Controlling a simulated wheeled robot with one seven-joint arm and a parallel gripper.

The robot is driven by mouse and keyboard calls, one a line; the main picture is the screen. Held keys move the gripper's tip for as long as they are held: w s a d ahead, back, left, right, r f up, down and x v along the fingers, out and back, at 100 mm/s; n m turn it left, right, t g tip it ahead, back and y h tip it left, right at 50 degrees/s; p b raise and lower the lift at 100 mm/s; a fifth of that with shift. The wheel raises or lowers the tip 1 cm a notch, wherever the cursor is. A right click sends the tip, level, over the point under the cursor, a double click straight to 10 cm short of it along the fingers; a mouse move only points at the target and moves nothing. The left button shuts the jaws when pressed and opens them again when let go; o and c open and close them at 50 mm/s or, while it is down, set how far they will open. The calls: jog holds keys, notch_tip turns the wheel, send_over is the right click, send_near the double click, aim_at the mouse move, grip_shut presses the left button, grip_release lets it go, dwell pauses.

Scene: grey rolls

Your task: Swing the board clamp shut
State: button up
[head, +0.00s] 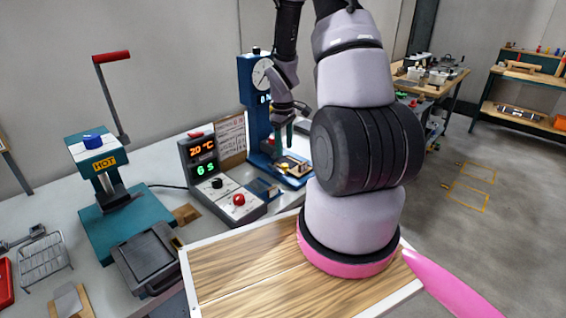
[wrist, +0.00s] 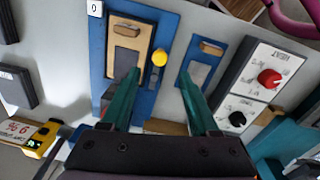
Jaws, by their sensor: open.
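A blue press-like stand (head: 255,100) with a round dial has a tan frame with a dark window on its blue base (head: 297,181). In the wrist view the tan frame (wrist: 127,36) lies left of my fingers, with a yellow knob (wrist: 159,57) at its right edge. This frame looks like the board clamp, but I cannot tell for sure or see how far it is swung. My gripper (head: 283,137) hangs over the base. In the wrist view my gripper (wrist: 160,82) has its teal fingers apart, with nothing between them; the yellow knob appears just beyond the tips.
A small blue plate with a tan block (wrist: 210,47) lies beside the base. A control box with a red knob (head: 239,199) stands left of it. A teal hot press (head: 95,160) and dark box (head: 147,259) are farther left. My arm hides part of the right side.

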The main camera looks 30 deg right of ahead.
aim_at(285, 165)
jog(key=f, duration=0.7)
jog(key=shift+d+f, duration=0.1)
jog(key=shift+d, duration=0.1)
grip_shut()
